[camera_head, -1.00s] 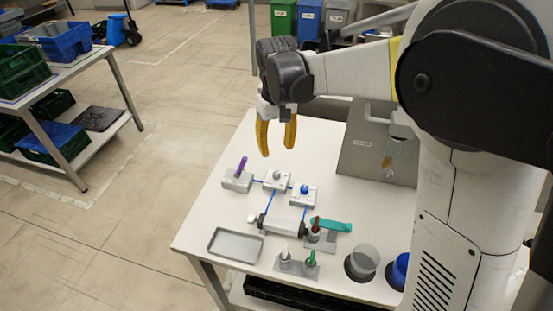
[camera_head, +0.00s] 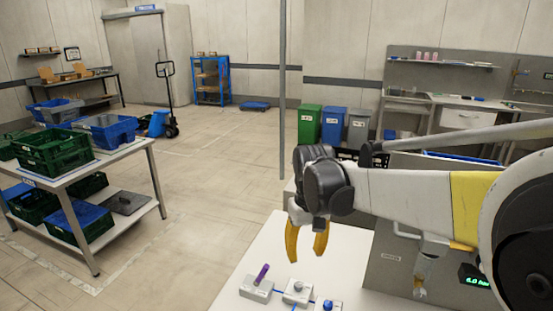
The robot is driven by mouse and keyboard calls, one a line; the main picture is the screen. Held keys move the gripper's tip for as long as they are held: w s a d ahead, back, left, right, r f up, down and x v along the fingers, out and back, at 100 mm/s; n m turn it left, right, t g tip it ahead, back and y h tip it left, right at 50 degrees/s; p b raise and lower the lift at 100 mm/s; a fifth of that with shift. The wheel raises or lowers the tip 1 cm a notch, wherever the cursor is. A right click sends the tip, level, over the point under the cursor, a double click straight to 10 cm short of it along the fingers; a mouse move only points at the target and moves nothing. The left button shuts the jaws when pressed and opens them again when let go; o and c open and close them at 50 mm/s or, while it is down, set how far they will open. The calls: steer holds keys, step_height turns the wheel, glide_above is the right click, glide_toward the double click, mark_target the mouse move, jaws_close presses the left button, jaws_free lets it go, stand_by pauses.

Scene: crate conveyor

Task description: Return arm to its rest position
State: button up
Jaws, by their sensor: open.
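My gripper (camera_head: 306,243) has two yellow fingers that are apart and hold nothing. It hangs above the back part of the white table (camera_head: 255,254), with the fingers pointing down. My arm reaches in from the right side of the view, about level, with the wrist bent downward. Below the fingertips, several small grey blocks stand on the table. One block (camera_head: 257,289) bears a purple stick (camera_head: 262,273). The front part of the table is out of view.
A grey panel (camera_head: 385,270) with a green display stands on the table close under my arm. A grey pole (camera_head: 282,110) rises behind. Green (camera_head: 308,125) and blue bins (camera_head: 334,126) stand beyond. A table with crates (camera_head: 55,152) stands at left. The floor between is open.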

steer(key=s+d+r+m+t, duration=0.1)
steer(key=s+d+t, duration=0.2)
steer(key=s, duration=0.6)
steer(key=s+d+r+m+t, duration=0.1)
steer(key=s+d+m+t, duration=0.1)
steer(key=s+d, duration=0.5)
steer(key=s+t, duration=0.1)
steer(key=s, duration=0.2)
steer(key=shift+s+d+r+t, duration=0.25)
steer(key=shift+r+t, duration=0.05)
steer(key=shift+r, duration=0.05)
